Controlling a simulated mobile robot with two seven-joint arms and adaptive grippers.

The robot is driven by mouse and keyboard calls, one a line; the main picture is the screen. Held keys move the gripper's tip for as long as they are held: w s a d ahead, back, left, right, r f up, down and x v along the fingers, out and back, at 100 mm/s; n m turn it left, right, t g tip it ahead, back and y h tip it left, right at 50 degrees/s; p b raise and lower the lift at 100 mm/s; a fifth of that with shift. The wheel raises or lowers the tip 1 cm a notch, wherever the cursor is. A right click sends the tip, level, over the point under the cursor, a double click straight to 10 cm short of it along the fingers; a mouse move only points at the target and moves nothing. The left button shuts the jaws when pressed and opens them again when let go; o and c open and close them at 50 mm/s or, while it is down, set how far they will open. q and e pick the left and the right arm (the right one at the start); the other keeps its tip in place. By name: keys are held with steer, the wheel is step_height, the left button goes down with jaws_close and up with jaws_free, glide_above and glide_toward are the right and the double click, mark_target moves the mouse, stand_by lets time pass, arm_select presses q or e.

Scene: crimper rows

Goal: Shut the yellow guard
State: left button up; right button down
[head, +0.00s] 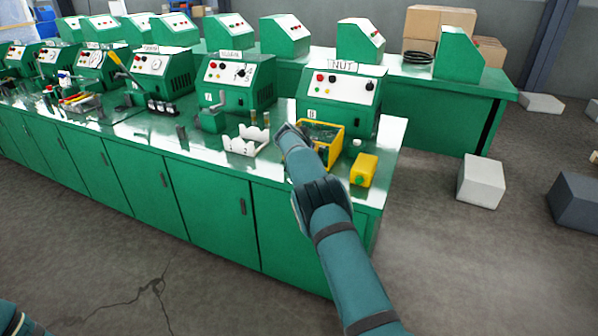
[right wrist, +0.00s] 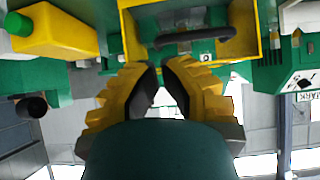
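The yellow guard (head: 337,151) is a box-like frame at the front foot of the green machine labelled NUT (head: 341,88). My right arm partly covers it in the head view, and I cannot tell its exact angle. In the right wrist view the yellow guard (right wrist: 247,44) spans the top, with a dark bar handle (right wrist: 205,43) across it. My right gripper (right wrist: 161,68) is just short of the handle, its fingertips almost together with nothing seen between them. It also shows in the head view (head: 289,131). My left gripper is out of view.
A white bin (head: 246,146) and a crank handle (head: 212,120) stand to the left. More green machines line the bench. The floor in front is clear.

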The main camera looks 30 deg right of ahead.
steer(key=s+a+f, duration=0.4)
steer(key=s+a, duration=0.1)
steer(key=shift+a+b, duration=0.2)
steer(key=shift+b, duration=0.1)
steer(key=s+a+f+n+g+y, duration=0.2)
steer(key=s+a+f+y, duration=0.15)
steer(key=s+f, duration=0.6)
steer(key=s+a+f+n+g+y, duration=0.1)
steer(key=s+a+f+y, duration=0.3)
steer(key=s+f, duration=0.55)
steer(key=s+a+n+g+y, duration=0.2)
steer(key=s+a+n+y, duration=0.2)
steer(key=s+a, duration=1.6)
steer(key=s+n, duration=0.1)
steer(key=s, duration=0.3)
steer(key=shift+a+f+y, duration=0.15)
steer(key=shift+f+y, duration=0.2)
steer(key=shift+s, duration=0.1)
